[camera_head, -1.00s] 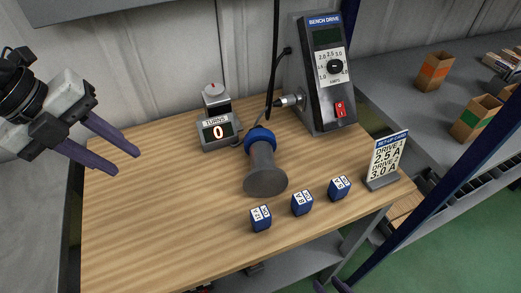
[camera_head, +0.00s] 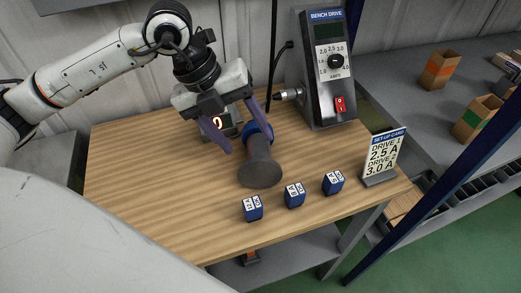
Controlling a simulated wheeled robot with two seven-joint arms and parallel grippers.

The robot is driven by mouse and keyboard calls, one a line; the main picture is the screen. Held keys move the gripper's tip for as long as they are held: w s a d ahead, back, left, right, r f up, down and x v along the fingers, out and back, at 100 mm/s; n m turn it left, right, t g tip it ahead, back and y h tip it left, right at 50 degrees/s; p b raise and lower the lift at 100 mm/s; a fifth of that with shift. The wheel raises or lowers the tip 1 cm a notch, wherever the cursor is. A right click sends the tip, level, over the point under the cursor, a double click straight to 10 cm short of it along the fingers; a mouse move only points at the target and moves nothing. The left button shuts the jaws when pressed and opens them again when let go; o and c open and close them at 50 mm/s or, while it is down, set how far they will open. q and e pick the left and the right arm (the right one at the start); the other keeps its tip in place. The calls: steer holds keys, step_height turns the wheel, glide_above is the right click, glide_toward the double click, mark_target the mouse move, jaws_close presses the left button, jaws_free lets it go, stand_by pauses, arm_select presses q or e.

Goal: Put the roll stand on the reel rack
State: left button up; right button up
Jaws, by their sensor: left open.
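A dark grey flared piece (camera_head: 260,172) with a blue collar (camera_head: 266,130) is on the wooden bench; it may be the roll stand, but nothing labels it. My left gripper (camera_head: 249,145) is open, its purple fingers pointing down toward the collar end of the piece. One finger is left of the collar; the other overlaps its upper right side. I cannot tell whether they touch it. No part in view is clearly a reel rack. My right gripper is not in view.
A turns counter (camera_head: 228,118) reading 0 is partly behind my gripper. The bench drive (camera_head: 325,75) stands behind right. Several small items line the front: blue blocks (camera_head: 294,195) and a set-up card (camera_head: 383,158). The left of the wooden bench (camera_head: 140,180) is clear.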

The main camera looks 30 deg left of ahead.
mark_target(257, 144)
arm_select(q)
steer(key=x, duration=0.5)
steer(key=shift+w+d+p, duration=0.25)
steer(key=shift+p, duration=0.15)
steer(key=shift+c, duration=0.2)
steer(key=c, duration=1.5)
steer(key=shift+r, duration=0.1)
jaws_close()
steer(key=shift+r, duration=0.1)
steer(key=shift+w+r, duration=0.1)
steer(key=shift+r, duration=0.45)
step_height(257, 144, up, 17)
